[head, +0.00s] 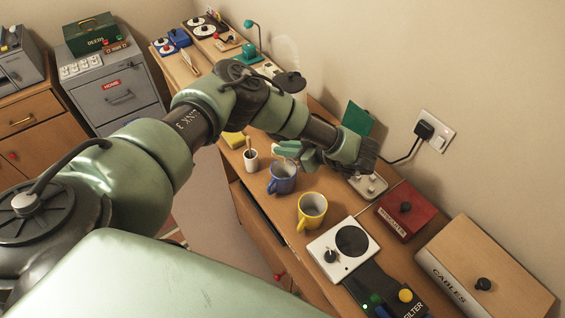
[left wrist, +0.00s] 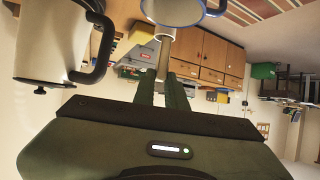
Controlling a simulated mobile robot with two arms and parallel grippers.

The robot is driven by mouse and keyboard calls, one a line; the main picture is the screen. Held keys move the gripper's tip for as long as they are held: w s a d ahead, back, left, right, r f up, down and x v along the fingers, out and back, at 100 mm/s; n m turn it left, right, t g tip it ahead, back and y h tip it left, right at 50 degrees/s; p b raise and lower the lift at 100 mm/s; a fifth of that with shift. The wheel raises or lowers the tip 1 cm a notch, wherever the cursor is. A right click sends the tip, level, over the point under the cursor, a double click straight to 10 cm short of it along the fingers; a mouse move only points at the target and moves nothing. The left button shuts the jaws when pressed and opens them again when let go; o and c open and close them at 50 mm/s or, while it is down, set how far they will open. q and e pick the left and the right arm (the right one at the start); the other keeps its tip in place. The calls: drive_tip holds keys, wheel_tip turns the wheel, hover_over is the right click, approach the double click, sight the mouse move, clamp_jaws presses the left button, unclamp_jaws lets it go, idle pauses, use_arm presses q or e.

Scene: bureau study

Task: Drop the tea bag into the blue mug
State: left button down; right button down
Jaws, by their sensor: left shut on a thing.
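My left gripper (head: 284,152) comes in over the desk from the left, its green fingers at the blue mug (head: 282,178), just above its rim at the far side. In the left wrist view the gripper (left wrist: 162,92) is shut on a narrow pale thing (left wrist: 163,55), probably the tea bag. The blue-rimmed mug (left wrist: 172,10) shows beyond it at the top edge. In the head view I cannot make out the tea bag clearly. The blue mug stands upright on the desk; its inside is partly hidden. My right gripper is not in view.
A yellow mug (head: 312,210) stands to the right of the blue mug, and a white cup (head: 251,160) with a stick in it to the left. A white device (head: 342,248), red box (head: 403,210) and cables box (head: 485,265) fill the desk's near right. The wall closes the far side.

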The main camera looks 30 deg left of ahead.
use_arm(q)
drive_tip(key=c, duration=1.4)
unclamp_jaws()
drive_tip(key=shift+o, duration=0.2)
drive_tip(key=b+v, duration=0.2)
drive_tip(key=v, duration=0.5)
drive_tip(key=shift+d+r, duration=0.2)
drive_tip(key=shift+d, duration=0.15)
